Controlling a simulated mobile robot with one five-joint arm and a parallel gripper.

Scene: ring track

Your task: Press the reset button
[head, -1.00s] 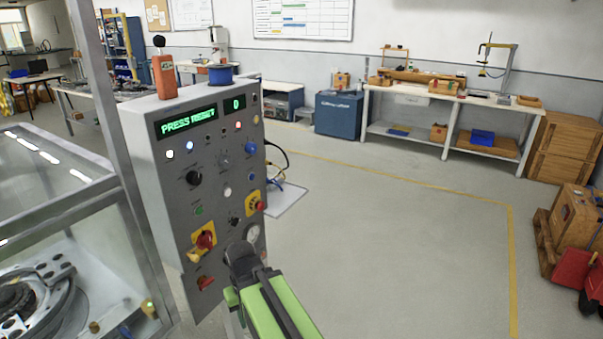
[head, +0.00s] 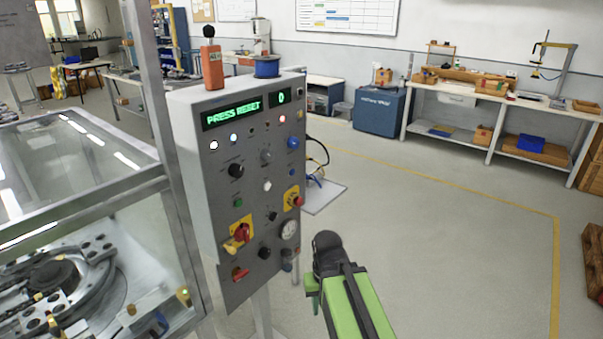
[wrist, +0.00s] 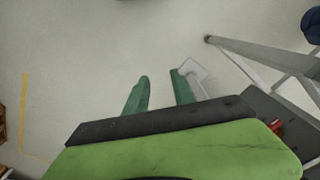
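The grey control panel (head: 258,200) stands upright left of centre in the head view. Its green display (head: 232,112) reads "PRESS RESET", with a 0 beside it. A large blue button (head: 293,143) and a small blue one (head: 291,172) sit on its right side, and a white button (head: 267,185) near the middle. The labels are too small to read, so I cannot tell which is reset. My green and black arm is right of the panel, apart from it in the picture. In the wrist view my gripper (wrist: 160,76) is open and empty over bare floor.
A red-and-yellow switch (head: 240,234) and a red button on yellow (head: 293,197) are also on the panel. A glass-walled machine (head: 90,235) stands close on the left.

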